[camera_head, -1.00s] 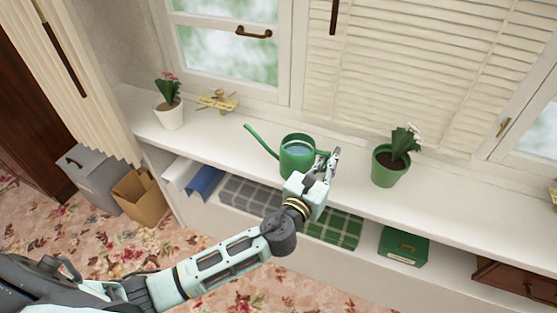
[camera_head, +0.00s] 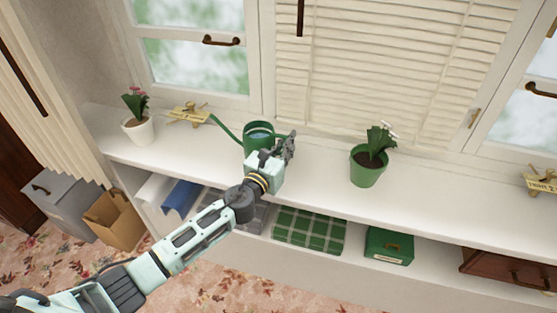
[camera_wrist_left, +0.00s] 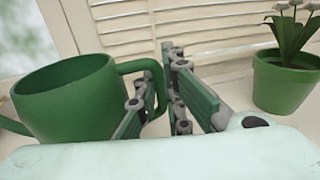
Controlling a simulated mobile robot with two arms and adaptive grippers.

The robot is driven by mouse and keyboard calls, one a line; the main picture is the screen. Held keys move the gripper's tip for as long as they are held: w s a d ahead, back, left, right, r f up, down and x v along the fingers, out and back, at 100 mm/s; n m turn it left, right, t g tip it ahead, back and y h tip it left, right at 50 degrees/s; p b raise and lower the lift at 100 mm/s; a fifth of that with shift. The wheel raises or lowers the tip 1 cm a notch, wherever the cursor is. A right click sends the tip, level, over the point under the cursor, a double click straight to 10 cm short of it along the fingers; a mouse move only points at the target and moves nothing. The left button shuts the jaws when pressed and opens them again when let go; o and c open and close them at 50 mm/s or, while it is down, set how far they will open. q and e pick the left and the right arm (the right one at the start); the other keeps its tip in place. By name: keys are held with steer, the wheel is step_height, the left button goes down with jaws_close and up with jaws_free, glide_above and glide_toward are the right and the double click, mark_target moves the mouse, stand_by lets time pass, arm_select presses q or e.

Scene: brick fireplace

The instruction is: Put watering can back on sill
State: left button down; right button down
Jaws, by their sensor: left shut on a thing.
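The green watering can (camera_head: 257,134) is over the white sill (camera_head: 310,170), upright, its long spout pointing left. I cannot tell whether its base touches the sill. My left gripper (camera_head: 288,147) is at the can's right side, shut on its handle. In the left wrist view the can (camera_wrist_left: 70,100) fills the left, and the fingers of my left gripper (camera_wrist_left: 165,105) are around the loop handle. Part of the can's lower body is hidden behind my gripper. My right gripper is not in view.
A green potted plant (camera_head: 368,165) stands to the right. Below are a plaid blanket (camera_head: 308,230) and a green box (camera_head: 388,246). Sill between can and green pot is clear.

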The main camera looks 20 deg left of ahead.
arm_select(q)
steer(key=shift+a+f+b, duration=0.3)
steer(key=shift+f+b, duration=0.25)
steer(key=shift+f, duration=0.25)
steer(key=shift+a+f+b, duration=0.35)
steer(key=shift+f+b, duration=0.15)
steer(key=shift+f, duration=0.35)
steer(key=shift+a+f+b, duration=0.3)
steer(key=shift+f+b, duration=0.25)
steer(key=shift+f, duration=0.25)
steer(key=shift+f, duration=0.15)
steer(key=c, duration=1.9)
jaws_free()
steer(key=shift+o, duration=0.2)
steer(key=shift+s, duration=0.15)
